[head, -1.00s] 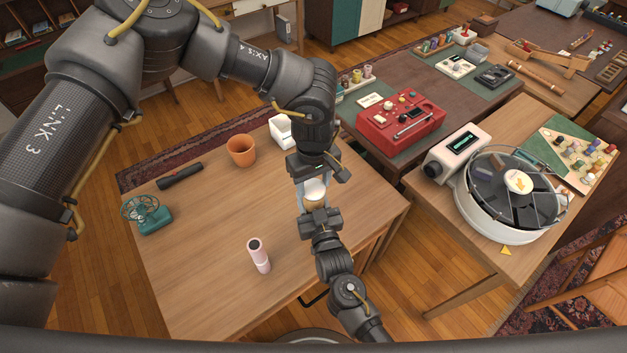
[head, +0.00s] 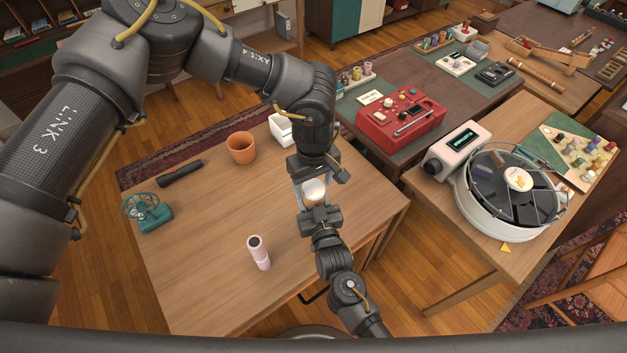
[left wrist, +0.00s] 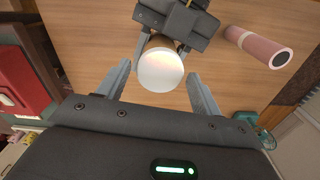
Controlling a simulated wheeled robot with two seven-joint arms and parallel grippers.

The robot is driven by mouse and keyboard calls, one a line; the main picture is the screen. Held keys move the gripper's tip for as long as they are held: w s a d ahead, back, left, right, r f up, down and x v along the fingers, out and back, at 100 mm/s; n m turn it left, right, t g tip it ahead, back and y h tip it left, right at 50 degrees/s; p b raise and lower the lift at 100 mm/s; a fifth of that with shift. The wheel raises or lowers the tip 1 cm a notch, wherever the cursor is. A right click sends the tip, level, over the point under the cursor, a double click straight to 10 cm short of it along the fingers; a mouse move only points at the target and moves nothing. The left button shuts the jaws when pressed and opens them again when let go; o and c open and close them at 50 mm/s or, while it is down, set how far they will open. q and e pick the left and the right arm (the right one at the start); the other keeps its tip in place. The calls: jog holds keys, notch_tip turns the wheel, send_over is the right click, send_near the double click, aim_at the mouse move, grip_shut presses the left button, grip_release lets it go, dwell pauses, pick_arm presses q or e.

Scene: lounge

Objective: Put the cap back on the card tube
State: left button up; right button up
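The card tube (head: 312,201) stands about upright above the table, its brown side partly hidden by my grippers. A white cap (head: 314,187) covers its upper end; in the left wrist view the cap (left wrist: 161,71) is a pale round disc facing me. My right gripper (head: 317,209) is shut on the tube from the front; its fingers also show in the left wrist view (left wrist: 164,45). My left gripper (left wrist: 161,85) points down from above. Its two fingers stand wide on either side of the cap, with a gap at each side.
The table's middle is clear.

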pick_arm(q)
jog(key=shift+o, duration=0.8)
notch_tip(320, 180, up, 12)
pick_arm(e)
jog(key=o, duration=1.5)
jog(key=shift+c, duration=0.2)
jog(key=shift+s, duration=0.1)
